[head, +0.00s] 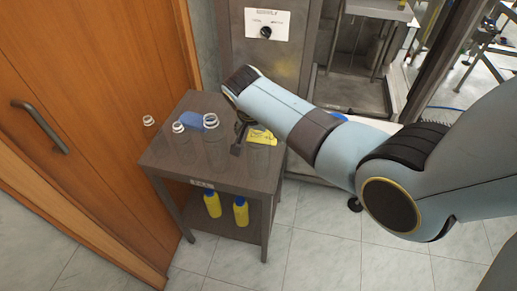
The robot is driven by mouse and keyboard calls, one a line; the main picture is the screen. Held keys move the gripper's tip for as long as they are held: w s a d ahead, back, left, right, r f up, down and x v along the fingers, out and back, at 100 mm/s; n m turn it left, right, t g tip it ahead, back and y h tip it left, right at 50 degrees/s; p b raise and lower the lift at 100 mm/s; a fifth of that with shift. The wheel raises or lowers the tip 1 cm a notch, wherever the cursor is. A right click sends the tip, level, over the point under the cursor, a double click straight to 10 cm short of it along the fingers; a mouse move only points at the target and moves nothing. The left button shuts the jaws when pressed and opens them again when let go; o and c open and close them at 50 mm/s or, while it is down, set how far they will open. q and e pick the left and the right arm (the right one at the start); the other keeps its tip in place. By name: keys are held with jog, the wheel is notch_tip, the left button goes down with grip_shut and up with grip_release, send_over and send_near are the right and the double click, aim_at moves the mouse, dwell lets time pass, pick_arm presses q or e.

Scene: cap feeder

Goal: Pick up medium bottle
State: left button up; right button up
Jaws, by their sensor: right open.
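Several clear bottles stand upright on the dark table (165,155). One with a white neck ring, of middle height (183,148), is at the left front and looks like the medium bottle. A taller one (214,150) stands right of it, and a smaller one (149,124) is at the far left. My right gripper (238,142) is open and points down over the table, right of the tall bottle. The arm partly hides it. A clear, faint shape (257,160) is beside its fingers. My left gripper is not in view.
A blue object (191,121) lies behind the bottles and a yellow one (262,136) by my gripper. Two yellow bottles (212,204) (241,212) stand on the lower shelf. A wooden door (100,90) is at left, a grey cabinet (268,60) behind.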

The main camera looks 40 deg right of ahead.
jog(key=shift+w+f, duration=0.1)
jog(key=shift+f, duration=0.05)
jog(key=c, duration=1.1)
jog(key=shift+o, duration=0.2)
